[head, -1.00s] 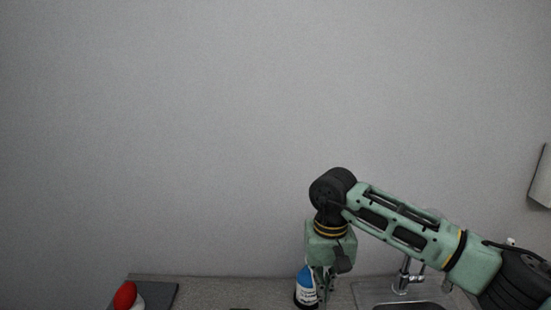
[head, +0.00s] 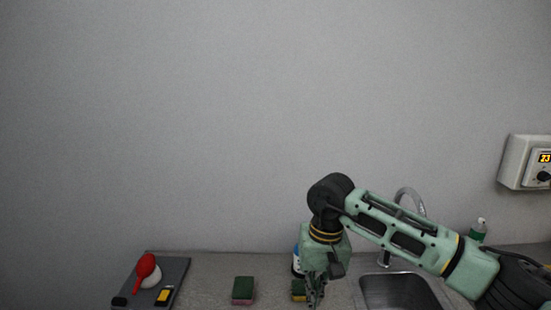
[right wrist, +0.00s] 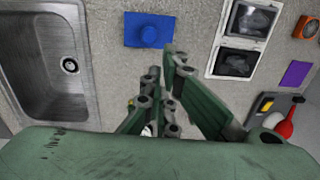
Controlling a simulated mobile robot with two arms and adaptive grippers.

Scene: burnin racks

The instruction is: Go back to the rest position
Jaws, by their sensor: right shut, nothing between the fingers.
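My right arm comes in from the right in the head view. Its gripper (head: 315,292) points down over the counter. In the right wrist view the fingers (right wrist: 165,85) are closed with nothing held between them. In the head view a bottle (head: 296,262) with a white and blue label stands behind the gripper, partly hidden by it. A green and yellow sponge (head: 299,288) shows beside the fingers, partly covered. My left gripper is not in view.
The sink (head: 400,291) with its faucet (head: 408,192) lies to the right. Another sponge (head: 243,290) and a dark tray (head: 178,272) with a red-handled item (head: 145,265) are left. The wrist view shows a blue mat (right wrist: 133,29) and white trays (right wrist: 234,57). A wall controller (head: 524,162) hangs right.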

